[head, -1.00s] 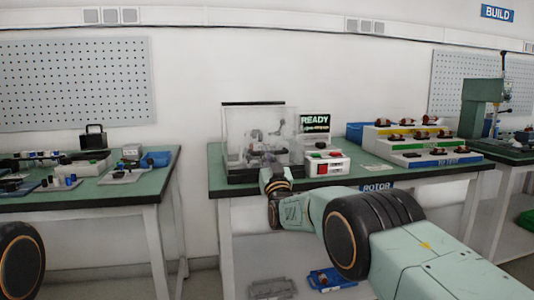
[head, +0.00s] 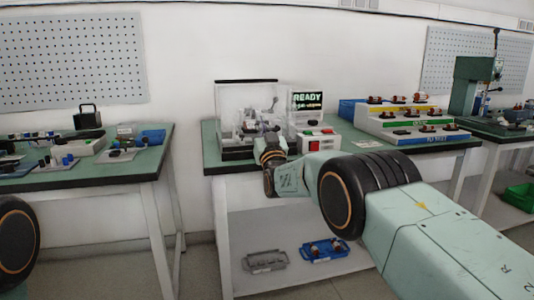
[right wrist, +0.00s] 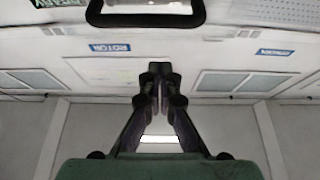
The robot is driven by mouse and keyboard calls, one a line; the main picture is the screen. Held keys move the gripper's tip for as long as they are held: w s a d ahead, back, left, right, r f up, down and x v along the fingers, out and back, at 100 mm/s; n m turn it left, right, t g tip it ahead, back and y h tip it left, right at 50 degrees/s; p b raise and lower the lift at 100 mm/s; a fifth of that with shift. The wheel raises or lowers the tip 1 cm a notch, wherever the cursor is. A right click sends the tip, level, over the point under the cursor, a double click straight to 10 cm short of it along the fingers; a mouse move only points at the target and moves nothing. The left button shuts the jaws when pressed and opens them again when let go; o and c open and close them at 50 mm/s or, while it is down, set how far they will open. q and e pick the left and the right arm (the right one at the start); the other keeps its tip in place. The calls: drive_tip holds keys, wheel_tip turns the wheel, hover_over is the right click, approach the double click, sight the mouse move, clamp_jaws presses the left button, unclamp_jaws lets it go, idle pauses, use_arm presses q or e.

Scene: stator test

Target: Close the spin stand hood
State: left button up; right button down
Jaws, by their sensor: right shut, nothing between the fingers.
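The spin stand (head: 237,150) sits at the left end of the middle bench, a dark base with metal parts on it. Its clear hood (head: 228,103) rises above the base with a dark strip along its top edge; how far it is tilted is hard to tell. My right gripper (head: 271,127) is in front of the stand's right side, partly blending with the metal parts behind. In the right wrist view its fingers (right wrist: 160,85) are shut and empty, and a black handle-like bar (right wrist: 146,20) crosses the top, apart from them. My left gripper is out of view.
A READY screen (head: 307,99) and a box with red and green buttons (head: 318,142) stand right of the stand. Tiered racks (head: 410,122) of parts fill the bench's right. Another bench (head: 100,170) with trays is at left. Bins (head: 265,261) lie on the shelf below.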

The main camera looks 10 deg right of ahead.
drive_tip(key=s+d+f+g+p, duration=0.1)
drive_tip(key=s+f+g, duration=0.3)
drive_tip(key=s+f, duration=0.6)
drive_tip(key=s+d+f+g+p, duration=0.2)
drive_tip(key=s+f+g, duration=0.3)
drive_tip(key=f, duration=1)
drive_tip(key=s+d+f+g+p, duration=0.1)
drive_tip(key=s+f+g, duration=0.1)
drive_tip(key=s+f, duration=0.85)
drive_tip(key=s+d+f+g+p, duration=0.1)
drive_tip(key=s+f+g, duration=0.25)
drive_tip(key=s, duration=0.65)
drive_tip(key=s+d+f+g, duration=0.1)
drive_tip(key=s+f+g, duration=0.25)
drive_tip(key=s, duration=0.65)
drive_tip(key=s+r+g+p, duration=0.1)
drive_tip(key=s+r+g, duration=0.1)
drive_tip(key=s, duration=0.8)
drive_tip(key=s+r+g+p, duration=0.1)
drive_tip(key=s+g, duration=0.2)
drive_tip(key=s, duration=0.8)
drive_tip(key=shift+d+r+m+h+p, duration=0.3)
drive_tip(key=shift+d+r+m+p, duration=0.05)
drive_tip(key=shift+r+m, duration=0.05)
